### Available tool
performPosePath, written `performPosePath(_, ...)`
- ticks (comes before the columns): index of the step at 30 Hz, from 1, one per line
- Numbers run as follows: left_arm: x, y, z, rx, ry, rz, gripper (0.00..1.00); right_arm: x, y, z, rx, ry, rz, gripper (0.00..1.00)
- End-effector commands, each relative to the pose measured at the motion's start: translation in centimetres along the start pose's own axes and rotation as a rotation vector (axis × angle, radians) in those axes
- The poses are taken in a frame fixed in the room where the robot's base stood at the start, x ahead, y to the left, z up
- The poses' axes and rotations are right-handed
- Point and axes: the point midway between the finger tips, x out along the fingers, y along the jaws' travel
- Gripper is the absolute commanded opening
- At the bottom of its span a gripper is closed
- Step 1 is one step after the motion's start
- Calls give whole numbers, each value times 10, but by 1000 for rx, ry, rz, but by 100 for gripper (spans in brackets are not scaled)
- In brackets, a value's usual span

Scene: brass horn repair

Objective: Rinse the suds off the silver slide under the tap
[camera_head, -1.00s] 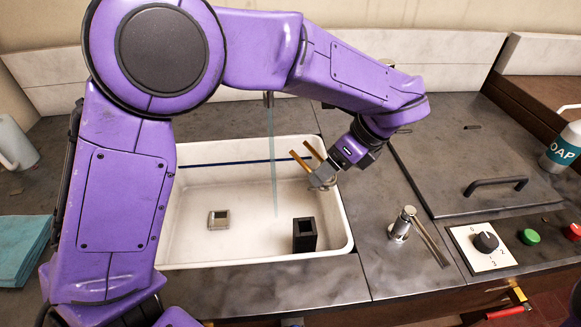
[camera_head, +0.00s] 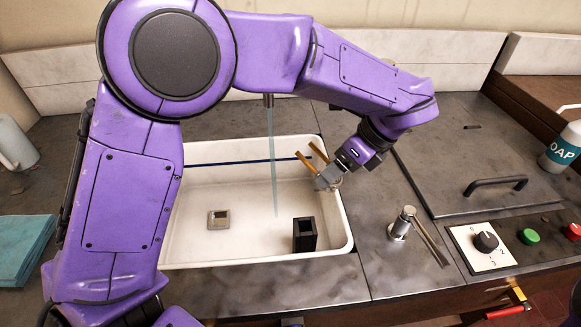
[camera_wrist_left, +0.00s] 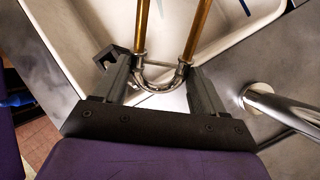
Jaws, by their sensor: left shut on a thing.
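My left gripper (camera_head: 328,177) is shut on the slide, over the right side of the sink. The slide (camera_head: 305,160) has two brass-coloured tubes and a silver U-shaped bow; its tubes point up and left in the head view. In the left wrist view the bow (camera_wrist_left: 160,85) sits between the two fingers. I cannot make out suds on it. The water stream (camera_head: 273,165) from the tap (camera_head: 268,100) falls into the white sink (camera_head: 345,225), left of the slide and apart from it. My right gripper is not in view.
A black hollow block (camera_head: 304,235) and a small grey square piece (camera_head: 219,219) are in the sink. A metal lever fitting (camera_head: 404,223) stands right of the sink. A handled lid (camera_head: 450,165), soap bottle (camera_head: 566,146) and teal cloth (camera_head: 22,248) lie around.

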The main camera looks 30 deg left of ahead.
Motion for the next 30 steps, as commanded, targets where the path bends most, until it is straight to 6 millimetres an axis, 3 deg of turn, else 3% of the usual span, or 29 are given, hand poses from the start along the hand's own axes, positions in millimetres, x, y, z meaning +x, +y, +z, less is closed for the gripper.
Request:
performPosePath(14,-2,0,0,0,0,-1,39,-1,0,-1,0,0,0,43)
performPosePath(30,-58,-8,-21,-1,0,0,39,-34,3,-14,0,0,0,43)
